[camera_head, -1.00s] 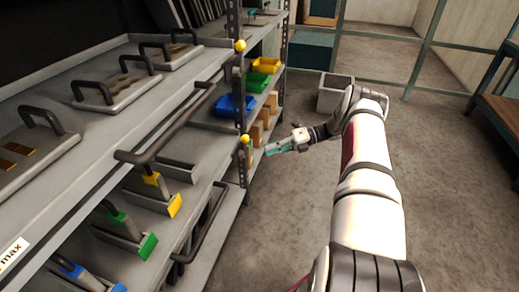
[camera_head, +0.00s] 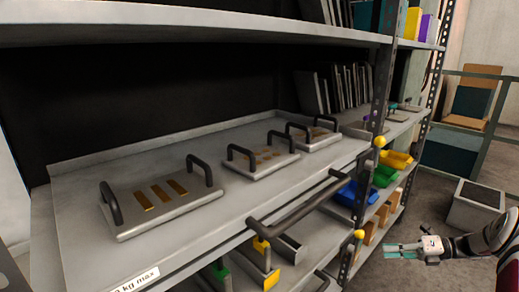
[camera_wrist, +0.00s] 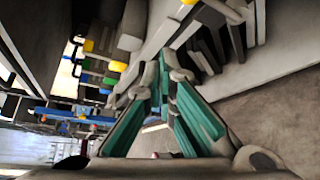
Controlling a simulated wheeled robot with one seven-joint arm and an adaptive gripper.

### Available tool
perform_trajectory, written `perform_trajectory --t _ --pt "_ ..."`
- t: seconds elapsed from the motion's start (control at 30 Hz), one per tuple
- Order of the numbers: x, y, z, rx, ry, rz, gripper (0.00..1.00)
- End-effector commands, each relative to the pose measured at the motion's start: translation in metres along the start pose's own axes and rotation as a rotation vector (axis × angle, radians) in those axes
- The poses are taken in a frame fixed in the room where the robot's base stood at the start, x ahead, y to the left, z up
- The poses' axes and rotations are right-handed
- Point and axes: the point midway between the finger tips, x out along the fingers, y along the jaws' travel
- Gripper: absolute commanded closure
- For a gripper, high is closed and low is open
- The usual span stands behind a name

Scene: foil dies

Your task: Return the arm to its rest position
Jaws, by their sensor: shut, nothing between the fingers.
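My gripper (camera_head: 402,250) is at the lower right of the head view, reaching left toward the shelving, with its teal fingers together and nothing between them. In the wrist view the teal fingers (camera_wrist: 160,110) converge toward the tips, and no object is held. The arm comes in from the right edge of the head view; most of it is out of the picture. The gripper is beside the shelf's end, below the upper shelf board. I cannot tell its exact distance from the shelf.
A shelf (camera_head: 215,225) holds several grey die plates with black handles, one plate (camera_head: 165,205) nearest. Blue (camera_head: 357,197), green (camera_head: 385,176) and yellow (camera_head: 396,160) bins stand right. A grey box (camera_head: 474,208) stands on the floor behind my gripper.

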Motion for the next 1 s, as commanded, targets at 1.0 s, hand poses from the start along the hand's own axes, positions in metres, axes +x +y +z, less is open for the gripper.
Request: perform_trajectory --t 1.0 --pt "0.103 0.387 -0.061 -1.356 0.967 0.049 1.00"
